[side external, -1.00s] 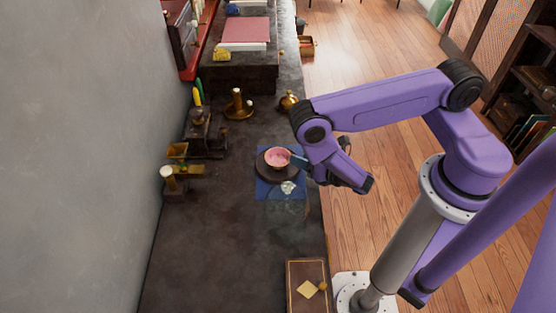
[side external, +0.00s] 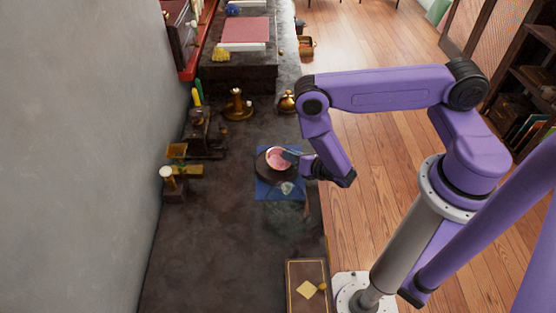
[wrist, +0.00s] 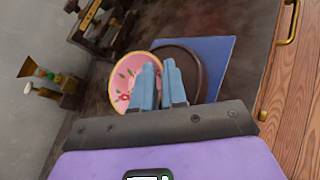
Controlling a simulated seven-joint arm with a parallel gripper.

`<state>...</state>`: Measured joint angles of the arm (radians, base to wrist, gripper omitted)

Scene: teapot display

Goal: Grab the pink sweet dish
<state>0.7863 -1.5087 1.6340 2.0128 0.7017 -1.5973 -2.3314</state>
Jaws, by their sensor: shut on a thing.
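The pink sweet dish (side external: 279,158) is a small round bowl with a pink inside. In the wrist view the dish (wrist: 125,88) shows a pink inside with small green and red marks and a pale rim. My gripper (side external: 292,156) is shut on its right rim in the side view. In the wrist view the blue fingers of my gripper (wrist: 160,75) overlap the dish's right edge. The dish is tilted, over a dark round tray (side external: 262,172) on a blue cloth (side external: 266,190). I cannot tell how far it is above the tray.
A small clear or white item (side external: 287,188) lies on the cloth near its front. Brass candle holders (side external: 236,106), a brass pot (side external: 286,101) and scales (side external: 178,165) stand behind and to the left. A brown box (side external: 307,284) is at the front. The dark counter front left is bare.

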